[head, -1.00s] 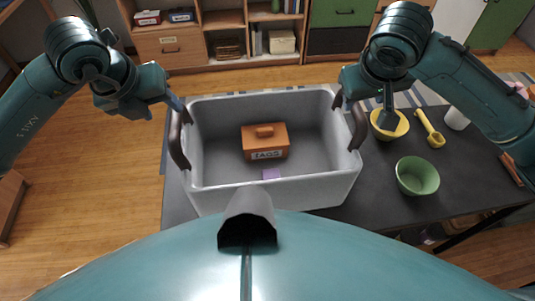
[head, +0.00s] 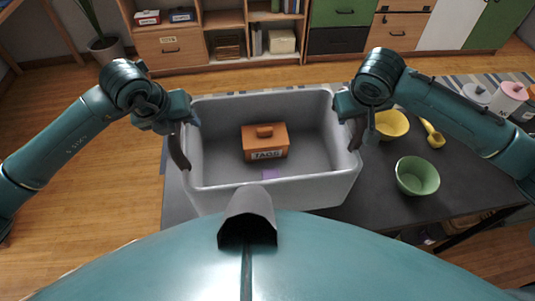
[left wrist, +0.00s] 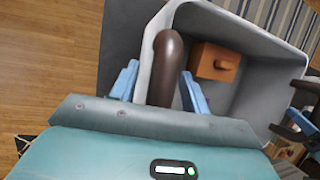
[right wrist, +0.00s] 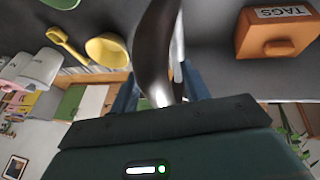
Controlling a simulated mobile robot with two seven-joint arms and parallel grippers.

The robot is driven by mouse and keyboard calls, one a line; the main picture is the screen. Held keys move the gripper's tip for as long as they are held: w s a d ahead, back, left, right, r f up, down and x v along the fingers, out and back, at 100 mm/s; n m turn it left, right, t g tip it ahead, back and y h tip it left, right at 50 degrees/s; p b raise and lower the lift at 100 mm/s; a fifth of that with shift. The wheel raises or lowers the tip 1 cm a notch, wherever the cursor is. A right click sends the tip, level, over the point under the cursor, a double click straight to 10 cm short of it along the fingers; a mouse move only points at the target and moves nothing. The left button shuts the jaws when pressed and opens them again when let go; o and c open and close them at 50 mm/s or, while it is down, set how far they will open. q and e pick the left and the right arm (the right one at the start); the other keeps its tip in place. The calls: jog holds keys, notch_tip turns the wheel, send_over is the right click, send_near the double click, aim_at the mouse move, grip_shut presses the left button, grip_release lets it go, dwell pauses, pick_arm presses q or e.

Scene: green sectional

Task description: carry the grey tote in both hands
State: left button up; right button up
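The grey tote (head: 272,188) stands on the dark table, with a brown handle at each side. It holds an orange box (head: 264,142) labelled TAGS and a small purple block (head: 269,174). My left gripper (left wrist: 160,85) is open, its blue fingers either side of the left handle (left wrist: 166,60), with a gap visible on one side. My right gripper (right wrist: 158,85) is open, its fingers either side of the right handle (right wrist: 156,40). In the head view, the left handle (head: 178,150) shows below the left gripper; the right gripper hides much of its handle.
On the table (head: 375,185) right of the tote are a green bowl (head: 417,176), a yellow bowl (head: 391,124) and a yellow scoop (head: 433,135). Pink and white canisters (head: 508,98) stand further right. Wooden floor lies open at the left; shelves and cabinets stand behind.

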pick_arm(q)
grip_shut()
pick_arm(e)
grip_shut()
pick_arm(q)
jog(key=shift+r, duration=0.1)
pick_arm(e)
jog(key=shift+r, duration=0.1)
